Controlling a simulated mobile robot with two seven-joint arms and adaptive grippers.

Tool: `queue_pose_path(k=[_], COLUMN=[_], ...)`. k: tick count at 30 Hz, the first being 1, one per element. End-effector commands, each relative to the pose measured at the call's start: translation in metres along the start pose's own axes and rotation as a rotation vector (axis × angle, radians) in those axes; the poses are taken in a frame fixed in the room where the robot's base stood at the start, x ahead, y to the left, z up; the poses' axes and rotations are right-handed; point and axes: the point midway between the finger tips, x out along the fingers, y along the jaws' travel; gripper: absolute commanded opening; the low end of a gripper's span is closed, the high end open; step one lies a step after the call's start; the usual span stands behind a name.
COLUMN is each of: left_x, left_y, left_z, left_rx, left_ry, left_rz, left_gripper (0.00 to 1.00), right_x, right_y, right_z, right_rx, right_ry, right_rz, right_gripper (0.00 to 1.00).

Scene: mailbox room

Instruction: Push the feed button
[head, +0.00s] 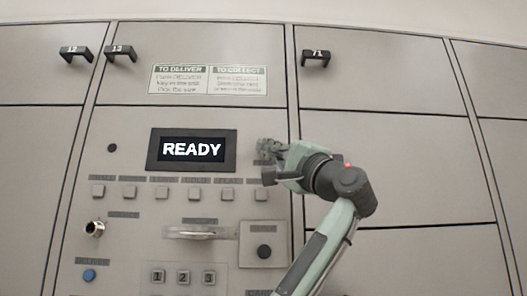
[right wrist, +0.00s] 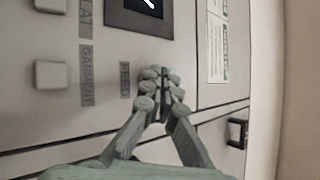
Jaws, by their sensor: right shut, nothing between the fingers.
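The feed label (right wrist: 125,80) sits on the grey panel just left of my right gripper (right wrist: 158,88) in the right wrist view. The fingers are together with nothing held, their tips at or very near the panel. The feed button itself does not show; the fingertips cover the spot beside the label. In the head view my right gripper (head: 270,150) is just right of the READY screen (head: 192,150), above the rightmost square button (head: 261,195). I cannot tell whether the tips touch. My left gripper is not in view.
A row of several square buttons (head: 163,192) runs below the screen. Lower are a keyhole knob (head: 94,228), a slot (head: 198,233), a blue button (head: 89,275), a dark round button (head: 264,251) and number keys (head: 184,277). Locker doors (head: 390,75) with black handles surround the panel.

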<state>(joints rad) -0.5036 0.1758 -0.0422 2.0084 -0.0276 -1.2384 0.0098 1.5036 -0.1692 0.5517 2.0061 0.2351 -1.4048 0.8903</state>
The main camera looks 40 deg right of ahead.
Motion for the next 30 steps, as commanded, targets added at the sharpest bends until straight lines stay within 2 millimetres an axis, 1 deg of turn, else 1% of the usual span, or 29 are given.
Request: queue_pose_path(k=[4, 14, 27, 30], left_x=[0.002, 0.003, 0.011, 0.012], left_y=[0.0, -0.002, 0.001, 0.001], left_z=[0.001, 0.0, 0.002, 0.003], left_rx=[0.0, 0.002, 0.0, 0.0], left_ry=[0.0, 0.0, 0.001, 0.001], left_rz=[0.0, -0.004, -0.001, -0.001], left_gripper=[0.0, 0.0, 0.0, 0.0], right_x=[-0.005, -0.006, -0.035, -0.039], right_y=[-0.003, -0.004, -0.025, -0.028], right_z=[0.004, 0.005, 0.025, 0.028], right_rx=[-0.001, -0.001, -0.002, 0.0], right_ry=[-0.001, -0.001, -0.001, 0.0], right_rz=[0.001, 0.0, -0.002, 0.0], right_gripper=[0.0, 0.0, 0.0, 0.0])
